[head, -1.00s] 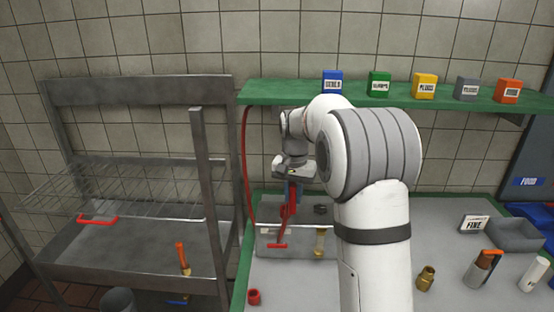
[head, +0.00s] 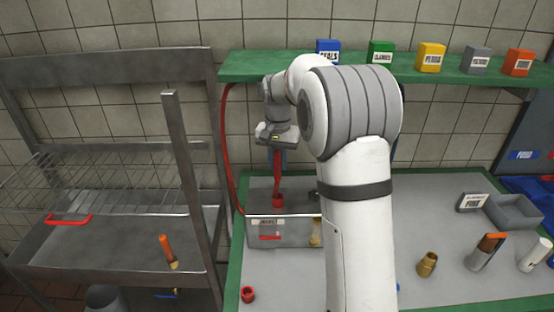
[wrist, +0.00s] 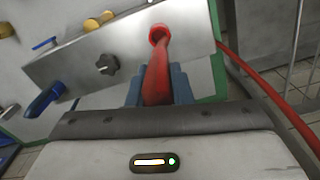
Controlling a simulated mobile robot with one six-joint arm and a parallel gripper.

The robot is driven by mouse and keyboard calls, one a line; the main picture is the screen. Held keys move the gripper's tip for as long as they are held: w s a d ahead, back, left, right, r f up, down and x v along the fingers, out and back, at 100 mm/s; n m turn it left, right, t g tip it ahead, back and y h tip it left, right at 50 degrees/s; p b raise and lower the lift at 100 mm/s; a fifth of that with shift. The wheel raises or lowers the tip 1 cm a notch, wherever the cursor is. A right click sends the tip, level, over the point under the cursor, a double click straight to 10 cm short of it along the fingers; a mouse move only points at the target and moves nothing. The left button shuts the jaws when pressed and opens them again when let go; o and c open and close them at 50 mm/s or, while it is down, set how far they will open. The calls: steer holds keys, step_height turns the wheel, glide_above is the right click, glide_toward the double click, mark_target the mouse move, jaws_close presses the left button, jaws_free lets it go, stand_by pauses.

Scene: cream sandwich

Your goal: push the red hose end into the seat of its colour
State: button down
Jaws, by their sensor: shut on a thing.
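My gripper (head: 277,150) is shut on the red hose end (head: 278,180), which points down at the grey box (head: 290,233) on the bench. In the wrist view, the red hose end (wrist: 157,82) lies between the blue fingers of my gripper (wrist: 158,80). Its far tip meets the red seat (wrist: 157,30), a ring on the box's grey face. In the head view, the red seat (head: 278,200) shows just at the hose's lower tip. I cannot tell how deep the tip sits in it.
A red hose (head: 229,150) hangs down left of the box. A loose red ring (head: 248,295) lies at the bench's front left. A brass fitting (head: 427,264) stands to the right.

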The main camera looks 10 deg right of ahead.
mark_target(278, 175)
steer(key=shift+f+b, duration=1.7)
steer(key=shift+f, duration=1.1)
steer(key=shift+f+b, duration=1.15)
steer(key=shift+f, duration=0.85)
steer(key=c, duration=1.2)
jaws_free()
steer(key=shift+r+b, duration=0.5)
steer(key=shift+r, duration=3.4)
steer(key=shift+s, duration=0.1)
